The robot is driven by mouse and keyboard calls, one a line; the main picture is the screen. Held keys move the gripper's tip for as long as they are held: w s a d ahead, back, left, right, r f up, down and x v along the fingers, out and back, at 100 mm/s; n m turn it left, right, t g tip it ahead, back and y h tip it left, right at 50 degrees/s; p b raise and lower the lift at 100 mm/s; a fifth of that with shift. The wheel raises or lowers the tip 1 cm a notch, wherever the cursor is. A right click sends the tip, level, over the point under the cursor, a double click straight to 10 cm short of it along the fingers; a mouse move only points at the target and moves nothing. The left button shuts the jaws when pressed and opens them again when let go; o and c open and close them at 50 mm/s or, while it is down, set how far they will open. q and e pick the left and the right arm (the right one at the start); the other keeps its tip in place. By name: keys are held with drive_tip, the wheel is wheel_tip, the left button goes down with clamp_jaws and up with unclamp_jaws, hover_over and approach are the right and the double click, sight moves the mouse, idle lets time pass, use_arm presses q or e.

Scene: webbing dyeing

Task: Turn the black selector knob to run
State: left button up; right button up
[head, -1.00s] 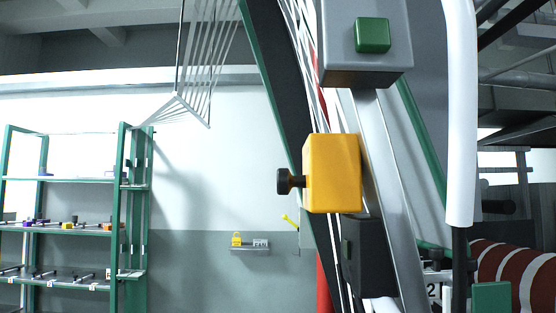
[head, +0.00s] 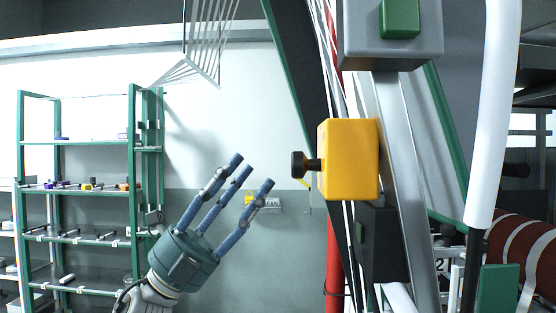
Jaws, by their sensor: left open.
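The black selector knob (head: 302,165) sticks out from the left side of a yellow box (head: 350,160) on a grey metal post right of centre in the head view. My left gripper (head: 238,177) is at the lower middle, its blue fingers spread open and empty, pointing up and right. It is left of and below the knob and apart from it in the picture. The knob's face and any markings are not visible from here. My right gripper is not in view.
Above the yellow box is a grey box with a green button (head: 400,18); a dark box (head: 383,245) is below it. A white vertical tube (head: 494,110) is at the right. Green shelves (head: 80,195) with small items stand at the left. White strands run behind the post.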

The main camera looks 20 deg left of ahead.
use_arm(q)
drive_tip(key=s+d+r+m+g, duration=0.3)
drive_tip(key=s+r+m+g, duration=0.25)
drive_tip(key=m+g, duration=0.65)
drive_tip(key=m+t+y, duration=0.1)
drive_tip(key=m+y, duration=0.3)
drive_tip(key=y, duration=0.2)
approach(300, 164)
drive_tip(key=w+p+x, duration=0.1)
drive_tip(key=p+x, duration=0.2)
drive_tip(key=x, duration=0.4)
drive_tip(key=shift+w, duration=0.3)
drive_tip(key=shift+a, duration=0.1)
drive_tip(key=shift+r, duration=0.1)
drive_tip(key=c, duration=1.1)
